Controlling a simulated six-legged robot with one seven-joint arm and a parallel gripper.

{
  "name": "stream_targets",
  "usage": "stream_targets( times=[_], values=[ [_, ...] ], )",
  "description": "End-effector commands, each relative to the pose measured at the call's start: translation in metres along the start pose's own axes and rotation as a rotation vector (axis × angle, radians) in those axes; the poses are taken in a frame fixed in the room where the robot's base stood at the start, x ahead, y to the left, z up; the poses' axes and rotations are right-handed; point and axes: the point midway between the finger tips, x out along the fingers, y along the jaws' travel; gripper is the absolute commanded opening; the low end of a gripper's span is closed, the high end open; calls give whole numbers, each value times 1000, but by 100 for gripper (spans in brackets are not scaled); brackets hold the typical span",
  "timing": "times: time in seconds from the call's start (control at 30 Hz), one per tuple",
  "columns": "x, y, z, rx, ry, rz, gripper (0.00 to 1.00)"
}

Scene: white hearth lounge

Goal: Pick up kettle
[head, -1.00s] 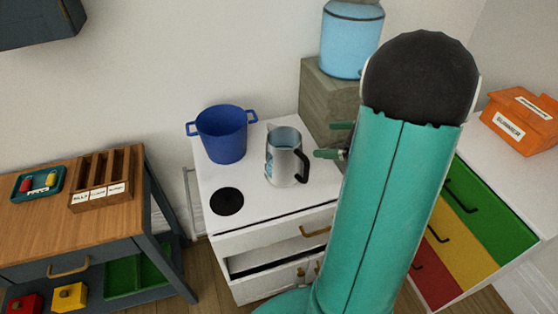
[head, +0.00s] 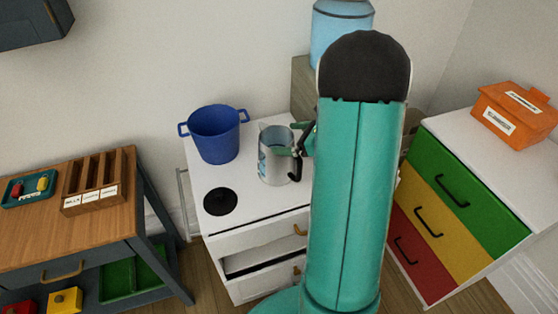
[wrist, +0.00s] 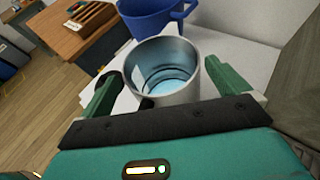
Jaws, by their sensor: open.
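The kettle (head: 272,164) is a silver, open-topped jug with a black handle, upright on the white stove top. My gripper (head: 292,144) is at its right side by the handle in the head view, partly hidden by my arm. In the wrist view my gripper (wrist: 165,85) is open, with one green finger on each side of the kettle (wrist: 172,78). I cannot tell whether either finger touches it. The black handle is mostly hidden in the wrist view.
A blue pot (head: 214,136) stands behind and left of the kettle on the stove (head: 252,200). A black burner (head: 220,201) is at the front left. A blue water dispenser (head: 340,30) stands behind my arm. A wooden table (head: 40,228) is left, a coloured drawer cabinet (head: 450,195) right.

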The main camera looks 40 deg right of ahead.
Motion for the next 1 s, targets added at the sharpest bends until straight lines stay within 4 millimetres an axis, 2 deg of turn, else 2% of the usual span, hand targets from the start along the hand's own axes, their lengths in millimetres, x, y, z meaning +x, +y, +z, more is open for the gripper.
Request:
stream_targets(
  times=[0.03,0.13,0.37,0.73,0.77,1.0],
  values=[
    [9,0,0,0,-1,3,100],
    [19,0,0,0,0,1,100],
    [21,0,0,0,0,-1,100],
    [20,0,0,0,0,0,27],
    [20,0,2,-2,-3,-1,25],
    [20,0,2,-2,-3,-1,25]
  ],
)
